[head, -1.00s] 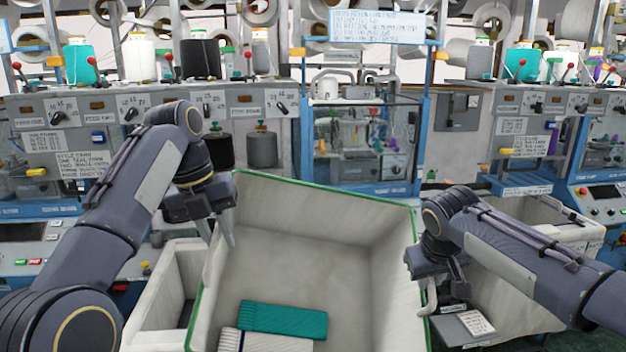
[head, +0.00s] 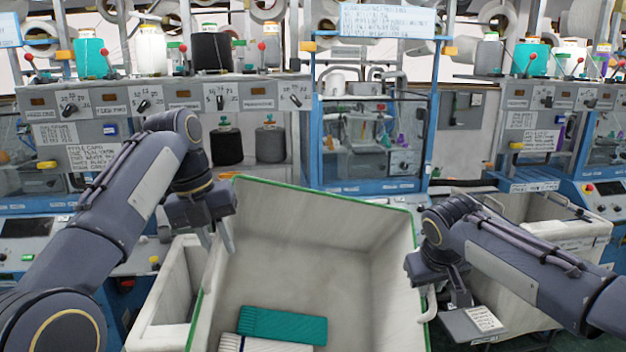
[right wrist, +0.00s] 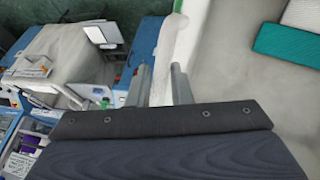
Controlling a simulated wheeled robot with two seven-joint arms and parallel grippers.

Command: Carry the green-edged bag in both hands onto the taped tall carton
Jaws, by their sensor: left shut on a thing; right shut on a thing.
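The green-edged bag (head: 300,265) is a large open white container with a green rim, held up in front of me, slightly tilted. A teal folded knit (head: 283,325) and a white one (head: 262,344) lie in it. My left gripper (head: 222,238) is shut on its left side near the far corner. My right gripper (head: 432,300) is shut on a pale handle at its right side. In the right wrist view the fingers (right wrist: 162,82) close around that pale handle (right wrist: 176,40), with the bag wall (right wrist: 222,60) beside it. I cannot make out the taped tall carton.
Knitting machines with blue frames (head: 372,140) and control panels stand across the back. A pale bin (head: 172,300) is left of the bag, and another pale bin (head: 550,235) stands at the right behind my right arm. Green floor shows at lower right.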

